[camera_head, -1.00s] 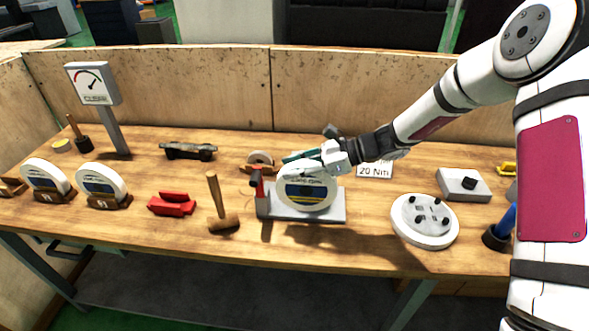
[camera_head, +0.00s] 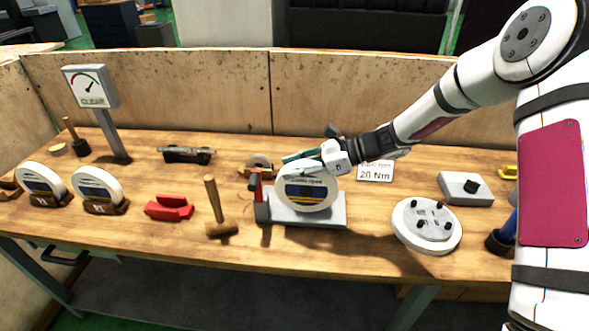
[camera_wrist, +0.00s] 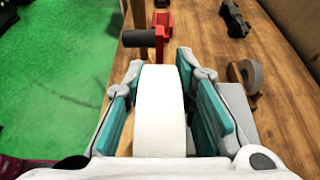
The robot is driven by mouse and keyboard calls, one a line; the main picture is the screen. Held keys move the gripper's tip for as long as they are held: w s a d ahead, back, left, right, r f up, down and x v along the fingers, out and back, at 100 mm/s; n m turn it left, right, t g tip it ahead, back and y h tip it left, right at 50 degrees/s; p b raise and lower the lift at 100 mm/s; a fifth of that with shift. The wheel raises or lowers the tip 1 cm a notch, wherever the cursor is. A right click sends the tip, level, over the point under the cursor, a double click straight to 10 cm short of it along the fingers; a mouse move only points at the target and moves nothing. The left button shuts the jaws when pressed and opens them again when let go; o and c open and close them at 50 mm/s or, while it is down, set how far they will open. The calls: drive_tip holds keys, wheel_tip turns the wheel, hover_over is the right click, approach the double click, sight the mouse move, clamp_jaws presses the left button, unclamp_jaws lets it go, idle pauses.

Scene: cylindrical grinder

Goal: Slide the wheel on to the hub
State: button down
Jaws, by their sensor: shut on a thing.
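The white wheel (camera_head: 306,193) with a blue and yellow label stands upright over the grey base (camera_head: 335,212) of the hub fixture. My gripper (camera_head: 312,160) holds it by its top edge from above. In the wrist view the wheel (camera_wrist: 160,110) shows edge-on between the two teal finger pads of my gripper (camera_wrist: 160,85), which is shut on it. A red part (camera_head: 256,186) of the fixture with a dark end is close to the left of the wheel. It also shows ahead of the wheel in the wrist view (camera_wrist: 161,30). The hub itself is hidden, so I cannot tell how the wheel sits on it.
Two white wheels on brown cradles (camera_head: 98,190) stand at left. A round flange (camera_head: 426,225) and a grey block (camera_head: 466,188) are at right. A gauge (camera_head: 91,87) reads CLEAR.

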drive_tip(key=shift+w+r+b, duration=0.15)
drive_tip(key=shift+w+b, duration=0.15)
drive_tip(key=shift+w, duration=0.25)
